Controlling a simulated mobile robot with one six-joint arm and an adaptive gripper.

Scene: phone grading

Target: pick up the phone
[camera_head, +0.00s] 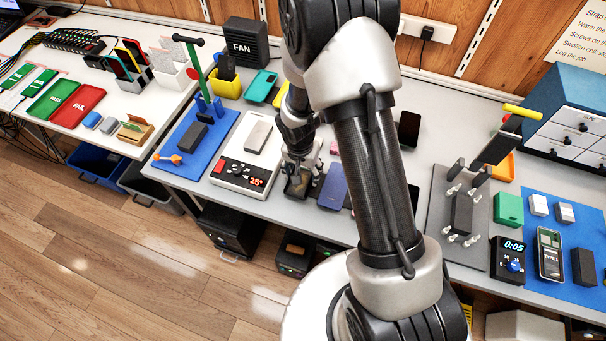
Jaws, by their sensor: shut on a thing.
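My gripper (299,178) reaches down to the table just right of the white heating plate. It is shut on a dark phone (296,190) with a brownish face. Only the near end of this phone shows, and my gripper hides the rest. I cannot tell whether the phone touches the table or is lifted a little. A purple-blue phone (333,187) lies just to its right, partly behind my arm.
The heating plate (229,173) with a grey block (258,137) stands close on the left. A black phone (409,128) lies right of my arm. A clamp fixture (462,212) and a timer (508,260) stand farther right. My arm hides the middle of the table.

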